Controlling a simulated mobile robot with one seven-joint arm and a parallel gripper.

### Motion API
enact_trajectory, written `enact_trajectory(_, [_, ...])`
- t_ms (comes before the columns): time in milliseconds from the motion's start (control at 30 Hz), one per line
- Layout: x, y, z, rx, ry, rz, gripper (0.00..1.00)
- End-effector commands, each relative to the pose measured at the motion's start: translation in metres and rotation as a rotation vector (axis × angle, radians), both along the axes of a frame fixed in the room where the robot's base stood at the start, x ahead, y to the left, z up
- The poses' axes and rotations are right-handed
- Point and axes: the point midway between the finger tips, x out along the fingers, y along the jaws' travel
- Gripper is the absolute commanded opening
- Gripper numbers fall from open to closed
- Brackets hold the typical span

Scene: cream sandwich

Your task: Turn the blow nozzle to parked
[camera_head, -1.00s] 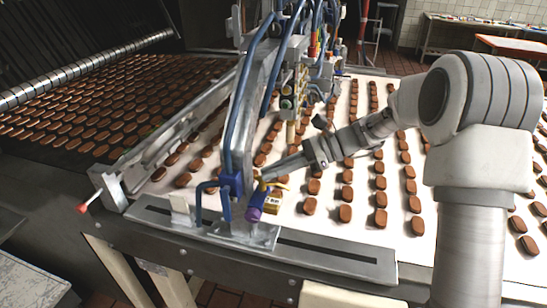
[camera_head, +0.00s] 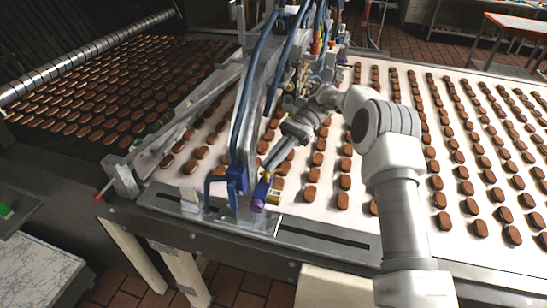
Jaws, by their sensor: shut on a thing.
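The blow nozzle (camera_head: 261,192) is a small blue piece with a purple end, beside the foot of the metal upright at the front edge of the conveyor. Its purple end points down and toward the front. A small yellow labelled block (camera_head: 275,194) shows just right of it. My gripper (camera_head: 267,176) reaches down from the upper right and is shut on the upper part of the nozzle. The fingertips are small and partly hidden, so the exact contact is hard to see.
Blue hoses and a metal upright (camera_head: 248,125) stand close to the left of my gripper. A blue bent pipe (camera_head: 212,187) is further left. Rows of brown biscuits cover the white belt (camera_head: 395,235). A slotted metal rail (camera_head: 325,236) runs along the front.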

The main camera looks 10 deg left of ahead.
Motion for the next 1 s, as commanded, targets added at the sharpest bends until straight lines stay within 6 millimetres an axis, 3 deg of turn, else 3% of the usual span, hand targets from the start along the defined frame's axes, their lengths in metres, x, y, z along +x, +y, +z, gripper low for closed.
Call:
enact_trajectory(633, [0.0004,0.0015,0.0007,0.001,0.0,0.045,0.0])
enact_trajectory(667, [0.0004,0.0015,0.0007,0.001,0.0,0.045,0.13])
enact_trajectory(800, [0.0004,0.0016,0.0005,0.001,0.0,0.045,0.39])
enact_trajectory(1000, [0.0005,0.0014,0.0004,0.001,0.0,0.045,0.4])
